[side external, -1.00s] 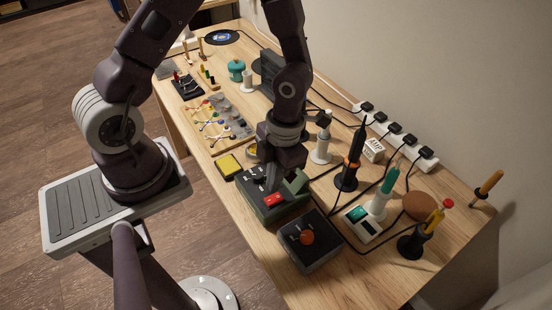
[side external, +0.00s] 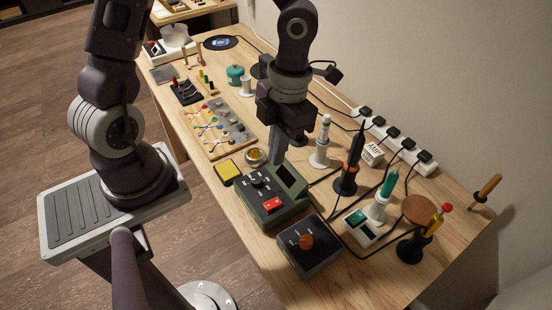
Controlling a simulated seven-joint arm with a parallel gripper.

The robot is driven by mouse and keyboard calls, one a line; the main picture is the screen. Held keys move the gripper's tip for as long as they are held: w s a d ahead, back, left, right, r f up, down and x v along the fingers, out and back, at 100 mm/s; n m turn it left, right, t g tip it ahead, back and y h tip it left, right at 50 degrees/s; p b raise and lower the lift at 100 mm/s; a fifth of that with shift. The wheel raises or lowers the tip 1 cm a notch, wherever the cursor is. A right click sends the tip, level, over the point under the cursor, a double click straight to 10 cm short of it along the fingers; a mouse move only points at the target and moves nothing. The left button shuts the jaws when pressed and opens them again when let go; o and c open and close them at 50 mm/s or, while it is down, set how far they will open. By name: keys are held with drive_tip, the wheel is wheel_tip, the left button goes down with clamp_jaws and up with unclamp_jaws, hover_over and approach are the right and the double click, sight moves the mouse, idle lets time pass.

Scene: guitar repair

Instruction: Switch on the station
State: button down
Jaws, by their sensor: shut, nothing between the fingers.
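A dark green station (side external: 286,208) with black dials (side external: 259,182), a dark slanted display (side external: 290,177) and a red rocker switch (side external: 271,204) sits near the front edge of the bench. I cannot tell which way the switch is tipped. My gripper (side external: 275,160) points down with its pale fingers shut and empty. Its tips are over the back part of the station, left of the display; whether they touch it is unclear. The switch is uncovered, nearer the camera than the fingers.
Stands with tools, a green-screened white unit (side external: 358,218) and a power strip (side external: 400,143) with cables crowd the right side.

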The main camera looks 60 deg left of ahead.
sight(268, 206)
drive_tip(key=f, duration=0.4)
drive_tip(key=s+f, duration=0.1)
drive_tip(key=f, duration=0.4)
drive_tip(key=s+f, duration=0.1)
drive_tip(key=f, duration=0.4)
drive_tip(key=shift+s+f, duration=0.2)
drive_tip(key=shift+f, duration=0.05)
drive_tip(key=shift+w, duration=0.15)
